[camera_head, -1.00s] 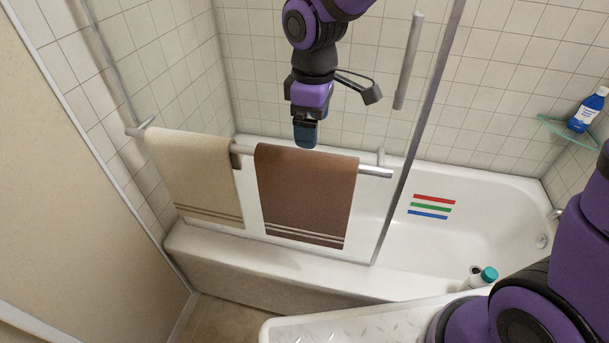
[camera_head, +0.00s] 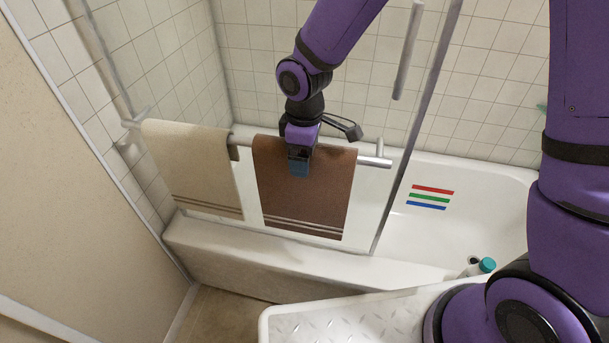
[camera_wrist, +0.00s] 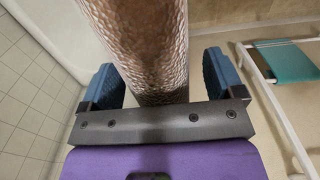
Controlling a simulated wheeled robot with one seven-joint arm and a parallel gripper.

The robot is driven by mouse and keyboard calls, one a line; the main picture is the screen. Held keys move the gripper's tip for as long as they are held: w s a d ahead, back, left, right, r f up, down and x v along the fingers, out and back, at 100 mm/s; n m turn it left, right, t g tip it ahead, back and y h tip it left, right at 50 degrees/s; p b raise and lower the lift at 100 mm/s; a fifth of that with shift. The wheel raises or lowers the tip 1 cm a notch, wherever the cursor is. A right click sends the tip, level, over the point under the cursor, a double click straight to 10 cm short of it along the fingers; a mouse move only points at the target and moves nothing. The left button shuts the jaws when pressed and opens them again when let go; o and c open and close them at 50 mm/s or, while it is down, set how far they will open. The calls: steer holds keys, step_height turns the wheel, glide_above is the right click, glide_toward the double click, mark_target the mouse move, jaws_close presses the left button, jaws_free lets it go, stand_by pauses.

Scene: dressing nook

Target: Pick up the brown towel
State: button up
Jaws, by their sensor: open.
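The brown towel (camera_head: 325,190) hangs over a metal rail in front of the bathtub, with pale stripes near its lower edge. My gripper (camera_head: 299,170) is at the towel's upper part, near the rail, pointing down. In the wrist view my gripper (camera_wrist: 163,78) is open, with one blue finger on each side of the brown towel (camera_wrist: 150,45). The towel's top fold lies between the fingers. I cannot tell whether either finger touches it. My gripper and wrist hide part of the towel's top edge in the head view.
A beige towel (camera_head: 190,165) hangs on the same rail (camera_head: 373,161) to the left. The white bathtub (camera_head: 480,205) is behind, with a vertical bar (camera_head: 408,55) above. A bottle with a teal cap (camera_head: 487,265) stands at lower right. A teal cloth-like item (camera_wrist: 287,60) hangs on a white frame.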

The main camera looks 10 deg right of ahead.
steer(key=shift+f, duration=0.55)
steer(key=c, duration=1.3)
steer(key=shift+c, duration=0.2)
steer(key=shift+r, duration=0.1)
